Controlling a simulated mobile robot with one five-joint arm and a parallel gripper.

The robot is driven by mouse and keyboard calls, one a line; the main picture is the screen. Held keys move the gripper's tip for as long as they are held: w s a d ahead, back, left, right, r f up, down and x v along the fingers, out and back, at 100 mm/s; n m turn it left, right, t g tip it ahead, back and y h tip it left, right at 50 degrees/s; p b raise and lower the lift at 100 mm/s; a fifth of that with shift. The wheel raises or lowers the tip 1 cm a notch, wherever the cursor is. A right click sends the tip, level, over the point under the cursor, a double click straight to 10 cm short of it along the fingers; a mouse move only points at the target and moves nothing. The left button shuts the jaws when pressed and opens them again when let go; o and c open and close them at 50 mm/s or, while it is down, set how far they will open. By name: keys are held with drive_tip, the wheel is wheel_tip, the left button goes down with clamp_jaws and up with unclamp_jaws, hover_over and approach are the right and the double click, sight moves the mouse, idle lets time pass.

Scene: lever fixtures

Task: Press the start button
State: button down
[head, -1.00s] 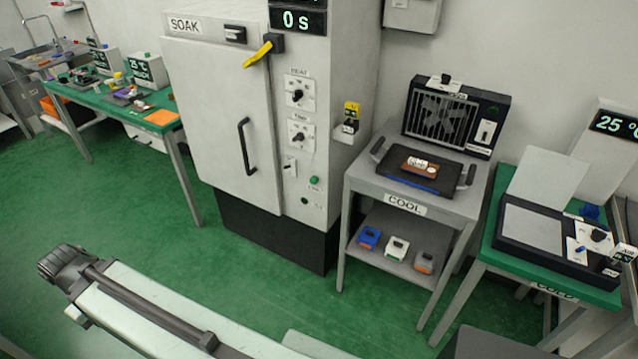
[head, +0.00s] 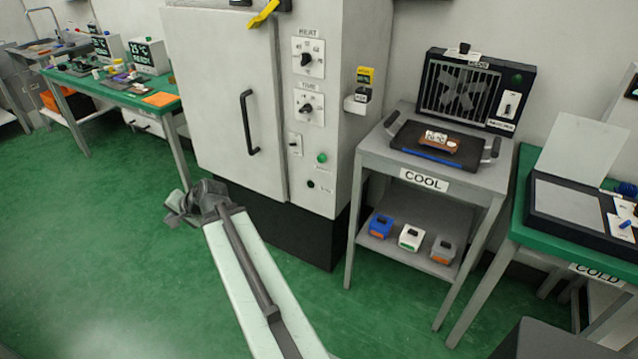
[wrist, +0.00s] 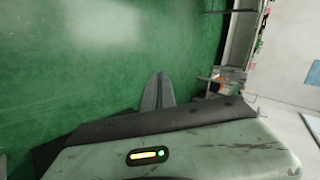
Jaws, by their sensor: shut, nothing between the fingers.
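A small round green button (head: 321,158) sits on the front panel of the tall white oven-like cabinet (head: 225,110), to the right of its door; the small label under it is too blurred to read for sure. A dark button (head: 310,184) is just below it. My gripper (head: 176,212) is low in front of the cabinet door, left of and below the green button and apart from it. In the wrist view my gripper (wrist: 158,82) is shut and empty, over green floor. The green button is not clearly identifiable there.
The cabinet has two dials (head: 306,60), a small switch (head: 295,144), a black door handle (head: 248,122) and a yellow lever (head: 263,14). The COOL cart (head: 362,160) stands to the right, and a green bench (head: 130,98) to the left. Open green floor lies in front.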

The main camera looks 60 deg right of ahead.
sight(321, 159)
drive_tip(key=s+d+f+m+t+h+b, duration=0.1)
drive_tip(key=s+d+m+h+b, duration=0.2)
drive_tip(key=d, duration=0.5)
drive_tip(key=s+d+f+m+t+h+b, duration=0.1)
drive_tip(key=d+m+t+b, duration=0.2)
drive_tip(key=d, duration=0.5)
drive_tip(key=s+d+f+m+h+b, duration=0.1)
drive_tip(key=s+d+m+h+b, duration=0.2)
drive_tip(key=d+m, duration=0.35)
drive_tip(key=s+d+f+m+g+h+b, duration=0.1)
drive_tip(key=s+d+m+h+b, duration=0.5)
drive_tip(key=s+d, duration=0.7)
drive_tip(key=d+m, duration=0.2)
drive_tip(key=d, duration=0.2)
drive_tip(key=shift+s+d+m+g+h, duration=0.2)
drive_tip(key=shift+s+m+g+h, duration=0.1)
drive_tip(key=shift+s+m+h, duration=0.1)
drive_tip(key=shift+f, duration=0.1)
drive_tip(key=d, duration=0.8)
drive_tip(key=shift+d, duration=0.35)
drive_tip(key=shift+d, duration=0.15)
drive_tip(key=shift+d, duration=0.25)
